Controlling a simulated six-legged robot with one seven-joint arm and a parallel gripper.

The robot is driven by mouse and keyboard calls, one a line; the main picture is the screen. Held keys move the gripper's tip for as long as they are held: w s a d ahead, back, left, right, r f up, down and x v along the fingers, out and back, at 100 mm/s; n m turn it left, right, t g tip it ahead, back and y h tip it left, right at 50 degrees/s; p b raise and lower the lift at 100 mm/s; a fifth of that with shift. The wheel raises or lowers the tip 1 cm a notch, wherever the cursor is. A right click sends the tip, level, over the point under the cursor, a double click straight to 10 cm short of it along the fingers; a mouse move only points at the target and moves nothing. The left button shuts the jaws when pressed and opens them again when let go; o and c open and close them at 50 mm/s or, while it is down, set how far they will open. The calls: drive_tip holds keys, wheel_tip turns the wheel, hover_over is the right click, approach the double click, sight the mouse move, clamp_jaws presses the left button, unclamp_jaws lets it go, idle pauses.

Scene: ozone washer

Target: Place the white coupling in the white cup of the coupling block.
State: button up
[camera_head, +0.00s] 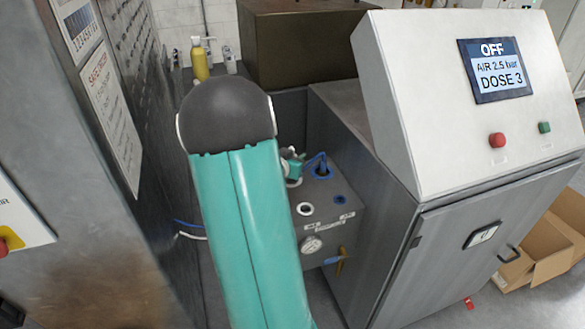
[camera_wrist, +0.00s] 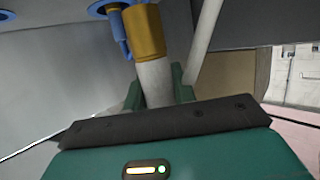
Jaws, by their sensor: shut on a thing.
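The coupling block (camera_head: 322,192) stands in the middle of the head view, behind my arm. Its white cup (camera_head: 305,209) is a white ring with a dark opening, near the block's front left, and looks empty. My gripper (camera_head: 292,165) is above the back left of the block, small and partly hidden by my arm. In the wrist view its green fingers (camera_wrist: 158,92) are shut on the white coupling (camera_wrist: 154,80), a white cylinder with a brass-coloured collar (camera_wrist: 143,30). The collar end points toward the block's face. Whether it touches the block cannot be told.
A blue coupling with hose (camera_head: 322,163) sits in a blue cup behind the white cup; another blue cup (camera_head: 340,200) is at the right. A gauge (camera_head: 312,245) is on the block's front. A cabinet (camera_head: 400,215) stands close right, a metal panel (camera_head: 120,150) left.

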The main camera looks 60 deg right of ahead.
drive_tip(key=d+f, duration=0.1)
drive_tip(key=w+d+f, duration=0.1)
drive_tip(key=f, duration=0.1)
drive_tip(key=w+d+f, duration=0.1)
drive_tip(key=shift+f, duration=0.15)
drive_tip(key=shift+a+f, duration=0.1)
drive_tip(key=shift+f, duration=1.3)
drive_tip(key=shift+f, duration=0.2)
drive_tip(key=o, duration=1)
drive_tip(key=shift+o, duration=0.2)
drive_tip(key=shift+w+a+r, duration=0.1)
drive_tip(key=shift+r, duration=0.15)
drive_tip(key=v, duration=1.1)
drive_tip(key=shift+a, duration=0.4)
drive_tip(key=shift+r, duration=0.1)
